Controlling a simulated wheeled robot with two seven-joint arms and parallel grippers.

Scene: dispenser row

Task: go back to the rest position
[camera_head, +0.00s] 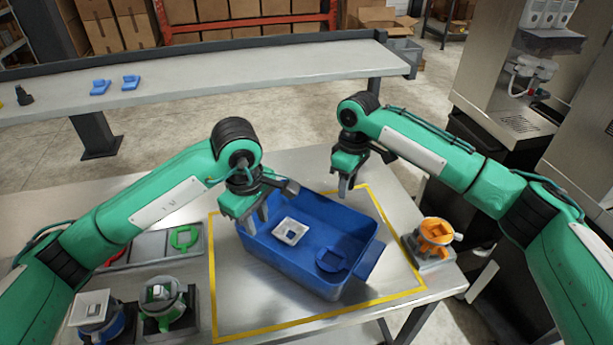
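My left gripper (256,221) hangs over the left wall of a blue bin (290,275), its fingers apart with nothing seen between them. My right gripper (346,192) hangs above the far right part of the bin. Nothing shows in it, but I cannot make out the gap between its fingers. A blue part (332,261) lies to the right.
A yellow outline on the table surrounds the bin. An orange-topped dispenser (434,237) stands right; green (163,300) and blue (95,317) ones stand front left. A tray (152,246) holds red and green parts. A shelf (230,70) behind carries two blue parts (130,82).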

